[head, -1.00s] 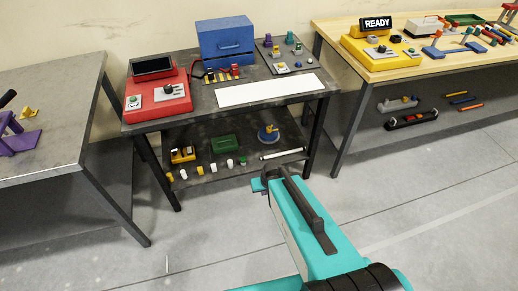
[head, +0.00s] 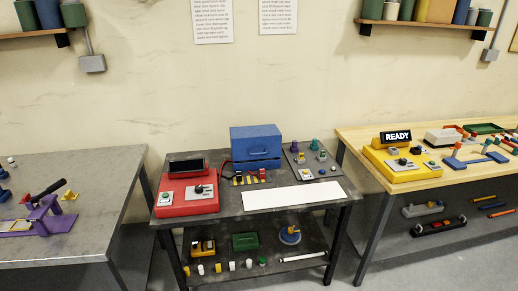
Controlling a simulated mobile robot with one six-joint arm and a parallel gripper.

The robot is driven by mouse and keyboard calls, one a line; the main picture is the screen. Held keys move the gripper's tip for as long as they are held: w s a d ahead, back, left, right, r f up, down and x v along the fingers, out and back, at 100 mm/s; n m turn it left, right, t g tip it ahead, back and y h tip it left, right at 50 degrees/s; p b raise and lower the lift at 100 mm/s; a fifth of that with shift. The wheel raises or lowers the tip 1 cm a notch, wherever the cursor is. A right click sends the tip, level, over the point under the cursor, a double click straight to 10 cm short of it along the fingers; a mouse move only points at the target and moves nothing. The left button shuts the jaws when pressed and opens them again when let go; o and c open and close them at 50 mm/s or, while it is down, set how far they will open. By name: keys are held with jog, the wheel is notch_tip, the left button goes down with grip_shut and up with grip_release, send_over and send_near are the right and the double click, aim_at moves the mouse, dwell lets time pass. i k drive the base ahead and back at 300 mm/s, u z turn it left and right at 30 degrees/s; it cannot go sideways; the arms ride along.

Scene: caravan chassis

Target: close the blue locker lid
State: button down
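The blue locker (head: 256,146) stands at the back of the dark middle table, against the wall. Its broad upper part has a small handle (head: 259,153) low on the front. A dark gap shows under this part, with a narrower blue band (head: 263,164) below it. From here I cannot tell for sure how far the lid stands open. Small items partly cover the locker's lower front. My gripper is not in this view.
A red console (head: 187,196) stands left of the locker, and a grey board (head: 312,163) with small parts lies to its right. A white sheet (head: 292,196) lies in front. The yellow READY console (head: 402,165) is on the wooden bench. Shelves hang above at both sides.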

aim_at(264, 141)
jog(key=z, duration=0.25)
jog(key=k, duration=0.55)
jog(key=u, duration=1.1)
jog(key=i, duration=1.3)
jog(key=u, duration=0.05)
